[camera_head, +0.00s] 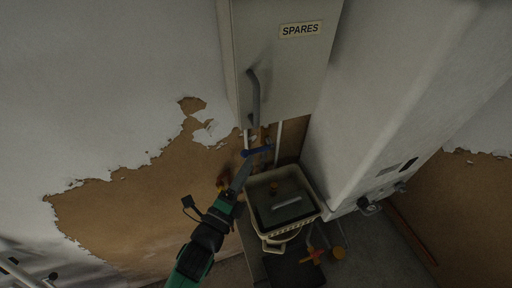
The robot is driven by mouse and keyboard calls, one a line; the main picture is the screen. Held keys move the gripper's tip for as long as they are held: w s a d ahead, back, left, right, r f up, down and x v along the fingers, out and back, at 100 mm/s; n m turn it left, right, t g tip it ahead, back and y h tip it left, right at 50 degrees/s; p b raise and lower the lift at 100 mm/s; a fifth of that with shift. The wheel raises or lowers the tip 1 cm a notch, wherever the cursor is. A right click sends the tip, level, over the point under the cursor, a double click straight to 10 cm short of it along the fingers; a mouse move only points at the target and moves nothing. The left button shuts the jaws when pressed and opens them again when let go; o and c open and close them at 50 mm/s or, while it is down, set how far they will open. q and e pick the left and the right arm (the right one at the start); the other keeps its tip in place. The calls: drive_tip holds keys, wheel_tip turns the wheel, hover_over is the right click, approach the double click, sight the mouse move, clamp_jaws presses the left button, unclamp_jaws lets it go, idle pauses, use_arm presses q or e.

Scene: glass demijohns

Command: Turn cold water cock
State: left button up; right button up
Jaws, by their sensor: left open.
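A blue lever handle (257,151), likely the cold water cock, sits on pipework just below the cabinet marked SPARES. My left gripper (246,168) reaches up from the bottom of the head view, with its tip close to the left end of the blue lever. It is open, and I see nothing held in it. I cannot tell whether the tip touches the lever. A reddish-brown fitting (222,182) shows just left of the gripper, partly hidden. My right gripper is not in view.
The SPARES cabinet (285,70) with a grey handle hangs directly above the lever. A cream basket (271,228) with a dark lidded item stands right of the gripper. A large white unit (385,110) fills the right. An orange-red valve handle (313,256) shows low down.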

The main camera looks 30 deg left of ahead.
sight(257, 149)
use_arm(q)
drive_tip(key=w, duration=0.4)
drive_tip(key=w+r, duration=0.1)
drive_tip(key=w, duration=0.1)
drive_tip(key=shift+a, duration=0.15)
clamp_jaws()
idle(1.1)
